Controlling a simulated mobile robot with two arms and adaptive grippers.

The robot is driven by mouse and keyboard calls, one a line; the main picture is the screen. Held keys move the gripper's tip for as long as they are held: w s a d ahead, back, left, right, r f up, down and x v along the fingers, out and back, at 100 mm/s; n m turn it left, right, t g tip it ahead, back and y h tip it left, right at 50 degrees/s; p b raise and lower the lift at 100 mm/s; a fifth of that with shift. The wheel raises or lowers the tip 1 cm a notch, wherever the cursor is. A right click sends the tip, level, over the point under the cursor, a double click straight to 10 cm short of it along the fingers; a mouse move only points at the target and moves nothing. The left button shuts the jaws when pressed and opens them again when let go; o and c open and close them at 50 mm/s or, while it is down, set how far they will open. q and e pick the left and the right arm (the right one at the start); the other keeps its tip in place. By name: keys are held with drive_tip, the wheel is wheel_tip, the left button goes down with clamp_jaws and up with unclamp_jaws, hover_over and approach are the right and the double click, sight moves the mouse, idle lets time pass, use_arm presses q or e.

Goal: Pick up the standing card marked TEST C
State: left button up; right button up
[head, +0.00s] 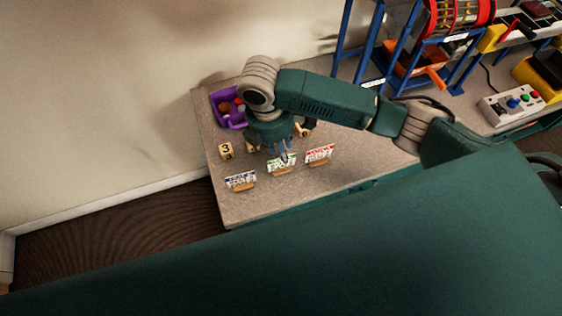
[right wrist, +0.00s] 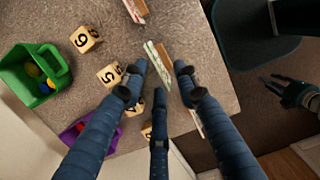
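Three small cards stand in wooden bases along the table's front: a blue-marked card (head: 240,180) at left, a green-marked card (head: 281,163) in the middle and a red-marked card (head: 319,154) at right. Their lettering is too small to read, so I cannot tell which is TEST C. My right gripper (head: 281,153) is low over the green-marked card. In the right wrist view its fingers (right wrist: 160,72) are apart, with that card (right wrist: 158,56) just beyond and between the tips. My left gripper (right wrist: 292,93) shows small at that view's right edge; its finger state is unclear.
Number blocks, one marked 3 (head: 226,151), and a purple bin (head: 228,108) stand behind the cards. A green bin (right wrist: 38,72) with coloured pieces shows in the wrist view. A blue-framed rack (head: 398,45) and button box (head: 511,105) stand to the right.

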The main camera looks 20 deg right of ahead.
drive_tip(key=p, duration=0.1)
hover_over(284, 166)
drive_tip(key=f, duration=0.6)
drive_tip(key=shift+w+a+f, duration=0.25)
drive_tip(key=shift+a+f, duration=0.1)
drive_tip(key=shift+f, duration=0.05)
use_arm(q)
drive_tip(key=shift+r, duration=0.7)
drive_tip(key=shift+r+p, duration=0.1)
drive_tip(key=shift+p, duration=0.2)
use_arm(e)
drive_tip(key=shift+f, duration=0.2)
clamp_jaws()
